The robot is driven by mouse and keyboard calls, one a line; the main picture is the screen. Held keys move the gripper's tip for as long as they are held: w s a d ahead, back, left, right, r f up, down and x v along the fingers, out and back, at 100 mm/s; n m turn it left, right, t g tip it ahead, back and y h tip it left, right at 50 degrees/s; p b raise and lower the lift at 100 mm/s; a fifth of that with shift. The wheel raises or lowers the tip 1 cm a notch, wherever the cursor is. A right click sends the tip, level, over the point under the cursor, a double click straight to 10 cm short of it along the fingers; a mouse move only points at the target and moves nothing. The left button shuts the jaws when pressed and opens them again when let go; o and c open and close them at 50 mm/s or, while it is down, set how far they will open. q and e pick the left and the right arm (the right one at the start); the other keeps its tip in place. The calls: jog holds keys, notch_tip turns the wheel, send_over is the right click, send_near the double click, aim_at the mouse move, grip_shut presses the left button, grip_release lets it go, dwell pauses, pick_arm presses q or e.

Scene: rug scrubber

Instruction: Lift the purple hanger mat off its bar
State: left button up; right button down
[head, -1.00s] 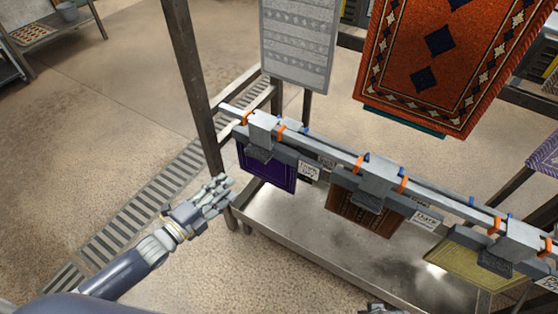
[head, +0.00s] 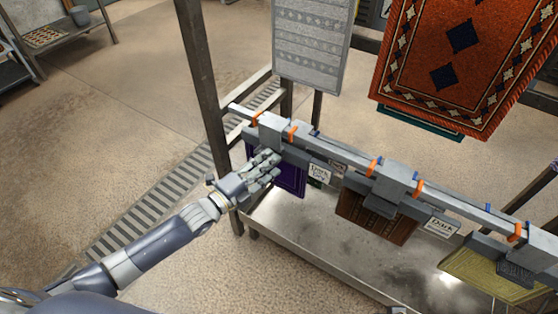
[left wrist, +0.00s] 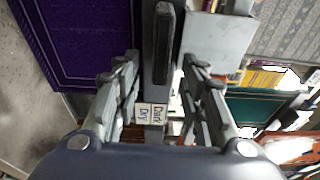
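The purple mat (head: 290,181) hangs from a grey hanger (head: 271,128) at the left end of the long bar (head: 345,158). My left gripper (head: 268,166) is at the front of this hanger, over the mat's upper left part, and hides some of both. In the left wrist view its two fingers (left wrist: 160,75) are spread apart. The hanger's dark grey handle (left wrist: 164,45) shows between them, with a gap on each side. The purple mat (left wrist: 85,40) is left of the fingers there. Only a small grey tip, perhaps my right gripper (head: 397,309), shows at the bottom edge.
A brown mat (head: 375,218) and a yellow mat (head: 490,272) hang farther right on the same bar, above a metal tray (head: 320,245). A dark post (head: 202,80) stands left of the hanger. Grey and orange rugs (head: 455,60) hang behind.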

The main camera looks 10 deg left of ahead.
pick_arm(q)
jog(key=shift+w+d, duration=0.25)
jog(key=shift+w, duration=0.1)
pick_arm(e)
jog(key=shift+r, duration=0.35)
pick_arm(q)
grip_shut()
jog(key=shift+r, duration=0.1)
